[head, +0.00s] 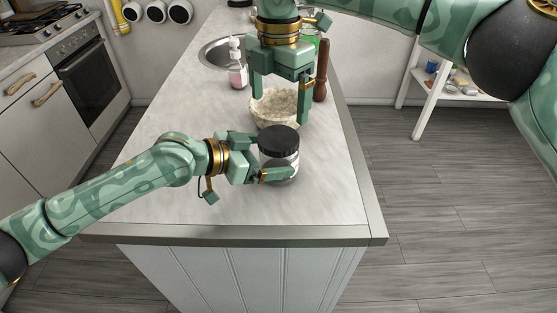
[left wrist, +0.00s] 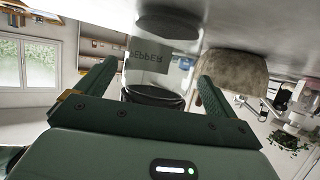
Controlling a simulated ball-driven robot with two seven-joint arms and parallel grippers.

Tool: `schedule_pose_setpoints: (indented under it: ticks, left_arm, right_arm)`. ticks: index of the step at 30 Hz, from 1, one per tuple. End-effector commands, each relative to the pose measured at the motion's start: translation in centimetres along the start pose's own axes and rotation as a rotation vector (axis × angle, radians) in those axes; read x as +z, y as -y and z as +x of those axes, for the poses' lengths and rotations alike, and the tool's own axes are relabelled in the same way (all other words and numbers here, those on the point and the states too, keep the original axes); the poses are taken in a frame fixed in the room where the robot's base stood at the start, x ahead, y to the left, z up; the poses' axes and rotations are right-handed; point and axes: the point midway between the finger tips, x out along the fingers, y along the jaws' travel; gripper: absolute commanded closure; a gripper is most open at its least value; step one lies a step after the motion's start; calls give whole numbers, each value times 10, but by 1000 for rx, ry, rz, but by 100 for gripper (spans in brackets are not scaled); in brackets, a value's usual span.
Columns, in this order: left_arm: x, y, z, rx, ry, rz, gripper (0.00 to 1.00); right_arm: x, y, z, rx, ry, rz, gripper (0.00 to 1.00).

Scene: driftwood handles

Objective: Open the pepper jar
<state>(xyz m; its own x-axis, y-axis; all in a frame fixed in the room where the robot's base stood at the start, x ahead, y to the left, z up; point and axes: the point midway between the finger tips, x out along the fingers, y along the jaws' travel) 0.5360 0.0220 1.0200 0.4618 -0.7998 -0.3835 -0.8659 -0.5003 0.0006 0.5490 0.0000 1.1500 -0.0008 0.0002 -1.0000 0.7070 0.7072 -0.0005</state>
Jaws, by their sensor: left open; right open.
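The pepper jar (head: 291,160) stands upright on the counter near its front, a clear jar with a wide black lid (head: 279,141) on top. My left gripper (head: 272,157) is open, with one finger on the jar's near side and the other partly hidden at its far side. In the left wrist view the picture is upside down; the jar (left wrist: 150,58) with its PEPPER label shows between the open fingers (left wrist: 155,80). I cannot tell whether they touch it. My right gripper (head: 281,103) is open and empty, pointing down over the bowl, behind and above the jar.
A pale stone bowl (head: 270,109) stands just behind the jar. A brown pepper mill (head: 321,75), a pink soap bottle (head: 237,70) and a sink (head: 213,54) are farther back. The counter's front (head: 300,208) is clear.

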Motion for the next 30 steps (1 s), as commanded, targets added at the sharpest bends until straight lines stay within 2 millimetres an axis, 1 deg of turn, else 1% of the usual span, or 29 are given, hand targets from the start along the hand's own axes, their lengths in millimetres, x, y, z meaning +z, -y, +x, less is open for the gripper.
schedule_pose_setpoints:
  ticks: [1,4,12,14,15,17,18,19,20,21,23,25,26,29,30]
  left_arm:
    - [0,0,4,1,-1,1,6]
    - [0,0,9,0,0,1,6]
    - [0,0,10,0,0,1,6]
    - [0,0,10,0,0,1,23]
    - [0,0,10,0,0,1,34]
    - [0,0,10,0,0,0,51]
    - [0,0,10,0,0,0,62]
    - [0,0,10,0,0,0,70]
    - [0,0,10,0,0,0,73]
    - [0,0,10,0,0,0,73]
    - [0,0,10,0,0,0,73]
    - [0,0,10,0,0,0,73]
    - [0,0,10,0,0,0,73]
    - [0,0,10,0,0,0,73]
    - [0,0,10,0,0,0,73]
  right_arm:
    - [0,0,0,0,0,0,6]
    - [0,0,0,0,0,0,6]
    - [0,0,0,0,0,0,6]
    - [0,0,0,0,0,0,6]
    - [0,0,0,0,0,0,6]
    - [0,0,0,0,0,0,6]
    - [0,0,0,0,0,0,6]
    - [0,0,0,0,0,0,6]
    - [0,0,0,0,0,0,12]
    - [0,0,1,-1,-1,0,15]
    - [-3,-1,5,-1,-17,-3,15]
    - [-4,-2,5,1,-22,73,15]
    - [-4,-2,4,2,-22,123,15]
    - [-4,-2,4,1,-22,345,15]
    - [-4,-2,4,1,-21,447,15]
